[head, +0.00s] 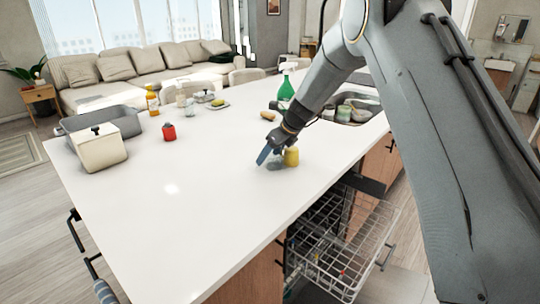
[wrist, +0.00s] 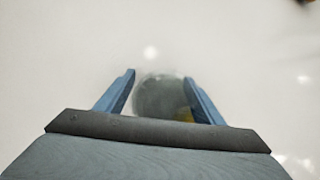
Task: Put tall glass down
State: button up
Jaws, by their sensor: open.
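The tall glass (wrist: 158,96) is a clear, greyish round shape between the two blue fingers of my gripper (wrist: 160,95) in the wrist view. Its lower side is partly hidden by the gripper body. In the head view my gripper (head: 272,157) is low over the white island counter (head: 180,210), and the glass (head: 275,163) shows only faintly behind its fingers. The fingers are open, with the glass standing between them. I cannot tell whether a finger touches it.
A yellow object (head: 291,157) stands right beside my gripper. A green spray bottle (head: 286,88) and the sink (head: 350,108) are behind it. An open dishwasher rack (head: 340,245) lies below the counter's right edge. The counter's front left is clear.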

jog(key=b+v, duration=0.2)
jog(key=v, duration=1)
jog(key=s+d+f+n+g+h, duration=0.1)
jog(key=s+d+f+n, duration=0.2)
jog(key=s, duration=0.9)
jog(key=s+d+f+n+g+h, duration=0.1)
jog(key=s+d+f+n, duration=0.3)
jog(key=s+d+n, duration=0.5)
jog(key=s+d+f+n+g+h, duration=0.1)
jog(key=s+d+f+n+h, duration=0.2)
jog(key=s+d+n, duration=0.4)
jog(key=s+n, duration=0.6)
jog(key=s, duration=0.3)
jog(key=shift+s+f+n, duration=0.35)
jog(key=shift+s+n, duration=0.05)
